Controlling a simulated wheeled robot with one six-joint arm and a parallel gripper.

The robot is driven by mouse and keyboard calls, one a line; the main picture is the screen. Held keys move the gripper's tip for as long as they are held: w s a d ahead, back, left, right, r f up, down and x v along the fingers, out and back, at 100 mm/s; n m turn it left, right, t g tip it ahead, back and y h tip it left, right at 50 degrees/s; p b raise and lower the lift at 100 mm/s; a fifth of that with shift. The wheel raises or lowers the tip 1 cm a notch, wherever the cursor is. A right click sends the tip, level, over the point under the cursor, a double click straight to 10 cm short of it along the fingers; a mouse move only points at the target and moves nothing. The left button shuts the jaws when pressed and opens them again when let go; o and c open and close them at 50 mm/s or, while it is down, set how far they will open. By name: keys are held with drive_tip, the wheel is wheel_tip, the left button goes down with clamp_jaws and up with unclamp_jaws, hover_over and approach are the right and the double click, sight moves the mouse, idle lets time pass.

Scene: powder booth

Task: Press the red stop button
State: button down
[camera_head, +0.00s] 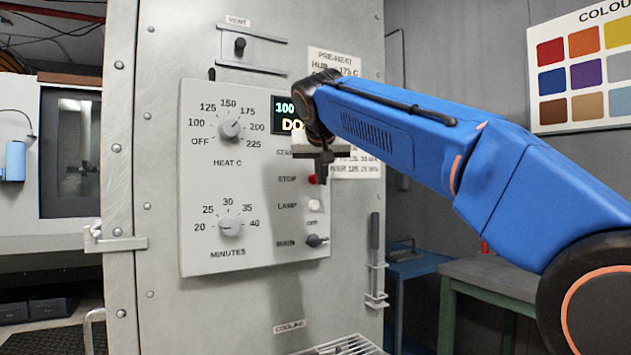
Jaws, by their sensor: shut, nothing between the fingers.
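The red stop button (312,180) sits on the oven's grey control panel (250,255), to the right of the word STOP. Only part of it shows, because my gripper (326,180) is in front of its right side. My gripper points down with its fingers together and nothing in them. I cannot tell whether the fingertips touch the button or hang in front of it. The display (284,116) above is partly hidden by my wrist and shows "100" and "DO".
The heat dial (229,129), minutes dial (229,227), white lamp button (315,206) and main switch (316,241) share the panel. A wire rack (345,346) juts out below. A green table (500,277) stands to the right.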

drive_tip(key=shift+w, duration=0.1)
drive_tip(key=shift+w+a, duration=0.25)
drive_tip(key=shift+w+a, duration=0.2)
drive_tip(key=shift+w, duration=0.15)
idle(1.0)
drive_tip(key=shift+s+d, duration=0.1)
drive_tip(key=shift+s, duration=0.05)
idle(0.3)
drive_tip(key=shift+s+d, duration=0.35)
drive_tip(key=shift+s, duration=0.25)
drive_tip(key=s+d, duration=0.1)
drive_tip(key=s, duration=0.1)
drive_tip(key=s+d, duration=0.1)
drive_tip(key=s, duration=0.1)
drive_tip(key=shift+d, duration=0.4)
idle(0.7)
